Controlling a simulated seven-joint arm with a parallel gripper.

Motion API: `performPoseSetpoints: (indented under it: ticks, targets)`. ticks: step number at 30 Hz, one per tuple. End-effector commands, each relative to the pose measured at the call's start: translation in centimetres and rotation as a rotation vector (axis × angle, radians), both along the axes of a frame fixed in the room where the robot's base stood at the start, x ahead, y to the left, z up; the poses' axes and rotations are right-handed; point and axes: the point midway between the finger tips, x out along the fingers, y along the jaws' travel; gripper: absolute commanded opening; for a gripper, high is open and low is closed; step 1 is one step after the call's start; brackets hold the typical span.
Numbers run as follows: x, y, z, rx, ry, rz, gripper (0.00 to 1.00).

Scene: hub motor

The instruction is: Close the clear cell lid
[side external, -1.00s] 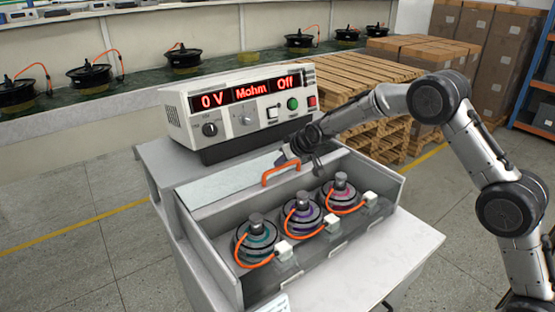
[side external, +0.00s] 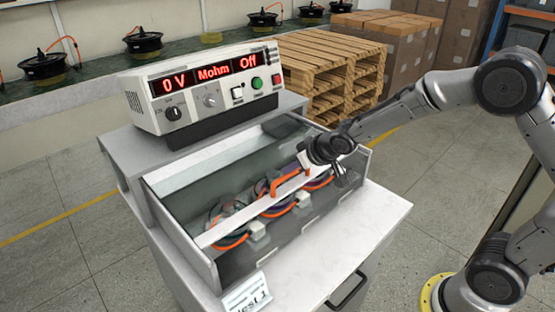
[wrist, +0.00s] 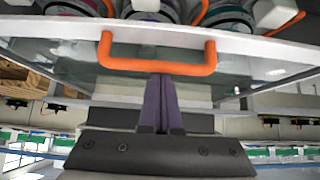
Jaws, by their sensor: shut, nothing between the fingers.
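The clear lid (side external: 230,181) has a pale front bar (side external: 224,230) and an orange handle (side external: 285,181). In the side view it lies partway down over the cell (side external: 243,262), its bar crossing above the hub motors, short of the front wall. Several motors with orange cables show through and below it. In the wrist view the handle (wrist: 157,65) spans just beyond my shut fingertips (wrist: 160,78). The fingers are not around it; whether they touch it or the lid, I cannot tell.
A tester (side external: 205,90) reading 0 V, Mohm, Off stands on the shelf behind the cell. The white bench top (side external: 345,235) in front is clear apart from a label card (side external: 247,293) at its front left. Wooden pallets (side external: 335,75) stand behind.

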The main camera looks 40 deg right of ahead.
Motion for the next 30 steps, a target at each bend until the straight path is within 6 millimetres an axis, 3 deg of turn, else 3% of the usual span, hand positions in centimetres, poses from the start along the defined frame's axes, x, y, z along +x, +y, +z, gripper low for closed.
performPoseSetpoints:
  ticks: [6,12,30]
  targets:
    - [-3.2,0.0,-0.2,0.001,0.007,-0.001,0.0]
    - [-4.8,0.0,-0.3,-0.001,0.007,-0.001,0.0]
    - [-5.8,0.0,-0.6,-0.001,0.017,-0.001,0.0]
